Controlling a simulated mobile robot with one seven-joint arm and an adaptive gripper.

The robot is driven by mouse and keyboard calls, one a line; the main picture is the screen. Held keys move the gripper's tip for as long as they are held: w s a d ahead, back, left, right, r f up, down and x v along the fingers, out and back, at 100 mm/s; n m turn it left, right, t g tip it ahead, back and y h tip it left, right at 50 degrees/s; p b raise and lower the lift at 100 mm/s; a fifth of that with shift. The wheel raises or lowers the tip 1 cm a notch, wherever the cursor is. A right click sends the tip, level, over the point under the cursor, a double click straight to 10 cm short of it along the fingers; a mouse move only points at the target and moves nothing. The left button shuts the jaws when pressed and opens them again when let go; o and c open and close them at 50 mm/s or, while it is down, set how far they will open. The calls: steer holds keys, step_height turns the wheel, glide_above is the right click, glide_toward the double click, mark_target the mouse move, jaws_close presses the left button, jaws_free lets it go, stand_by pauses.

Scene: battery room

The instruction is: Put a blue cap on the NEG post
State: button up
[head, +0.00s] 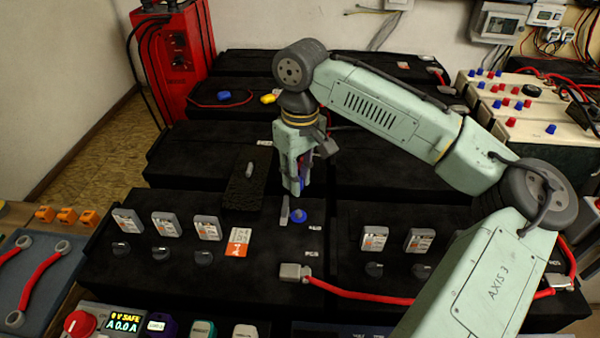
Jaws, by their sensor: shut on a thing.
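My gripper (298,188) points straight down over the front middle black battery, beside its NEG marking. It is shut on a blue cap (299,217), which shows just below the fingertips. The grip on the cap is hard to make out at this size. The NEG post is hidden under or behind the cap, and I cannot tell whether the cap is seated on it. An upright grey piece (284,210) stands close to the left of the cap. The POS post in front carries a grey clamp (294,271) with a red cable (360,296).
A cap rack (490,118) with several red and blue caps stands at the back right, one blue cap (551,129) apart. A dark mat (246,185) lies on the battery left of my gripper. A red unit (172,60) stands at the back left.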

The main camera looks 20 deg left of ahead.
steer(key=b, duration=0.4)
glide_above(299, 212)
step_height(299, 212, down, 5)
steer(key=shift+w+a+r, duration=0.1)
steer(key=shift+w+r, duration=0.05)
steer(key=shift+r, duration=0.05)
steer(key=shift+f+b, duration=0.35)
steer(key=shift+f, duration=0.95)
steer(key=shift+s, duration=0.2)
steer(key=shift+c, duration=0.2)
steer(key=shift+o, duration=1.1)
steer(key=shift+w+f, duration=0.1)
steer(key=shift+f, duration=0.1)
steer(key=shift+o, duration=0.2)
steer(key=shift+f, duration=0.1)
steer(key=shift+w+d+f, duration=0.1)
steer(key=shift+d+f, duration=0.05)
steer(key=shift+d, duration=0.1)
steer(key=shift+c, duration=0.6)
steer(key=shift+a, duration=0.1)
